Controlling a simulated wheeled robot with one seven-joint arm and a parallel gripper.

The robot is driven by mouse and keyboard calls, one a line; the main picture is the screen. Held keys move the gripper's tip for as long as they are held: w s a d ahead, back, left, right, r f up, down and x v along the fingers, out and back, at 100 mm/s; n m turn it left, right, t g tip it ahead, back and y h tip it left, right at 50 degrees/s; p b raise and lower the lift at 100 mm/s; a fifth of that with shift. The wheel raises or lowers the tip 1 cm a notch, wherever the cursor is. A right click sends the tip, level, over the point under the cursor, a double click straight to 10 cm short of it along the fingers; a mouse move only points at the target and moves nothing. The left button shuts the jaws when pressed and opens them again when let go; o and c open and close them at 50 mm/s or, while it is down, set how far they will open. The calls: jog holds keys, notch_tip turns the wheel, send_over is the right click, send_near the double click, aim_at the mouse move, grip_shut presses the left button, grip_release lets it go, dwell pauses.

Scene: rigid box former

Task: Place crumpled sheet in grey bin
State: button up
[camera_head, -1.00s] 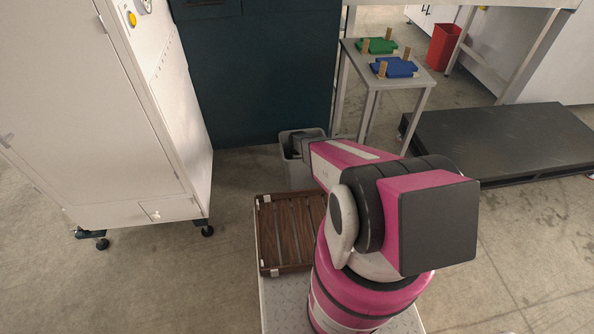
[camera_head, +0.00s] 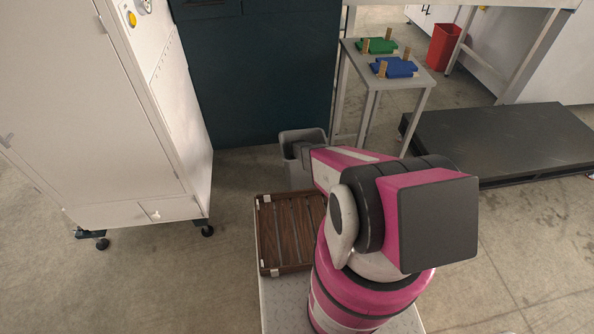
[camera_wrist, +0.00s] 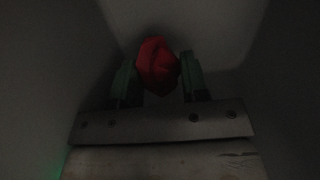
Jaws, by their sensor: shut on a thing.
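The grey bin (camera_head: 297,176) stands on the floor in front of the dark teal cabinet. In the head view my arm reaches over its rim, and my gripper is hidden down inside it. In the wrist view my gripper (camera_wrist: 158,78) is shut on the red crumpled sheet (camera_wrist: 157,62), held between its two greenish fingers. Grey bin walls (camera_wrist: 45,80) surround it closely. The picture is dark, and I cannot tell whether the sheet touches the bin's bottom.
A tall white cabinet (camera_head: 90,120) stands left and a teal cabinet (camera_head: 260,80) behind the bin. A small table (camera_head: 352,60) with green and blue parts is right of it. A black platform (camera_head: 500,140) and a red bin (camera_head: 443,47) are farther right.

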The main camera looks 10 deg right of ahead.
jog(key=shift+f, duration=0.45)
jog(key=o, duration=1)
jog(key=shift+c, duration=0.2)
jog(key=shift+r, duration=0.2)
notch_tip(320, 180, up, 13)
jog(key=s+d+r+m, duration=0.1)
jog(key=s+r+m, duration=0.8)
jog(key=r, duration=0.8)
jog(key=s+d+r+m, duration=0.2)
jog(key=s+r+m, duration=0.7)
jog(key=s+r, duration=0.6)
notch_tip(320, 180, up, 3)
jog(key=shift+s+r, duration=0.15)
jog(key=shift+r, duration=0.05)
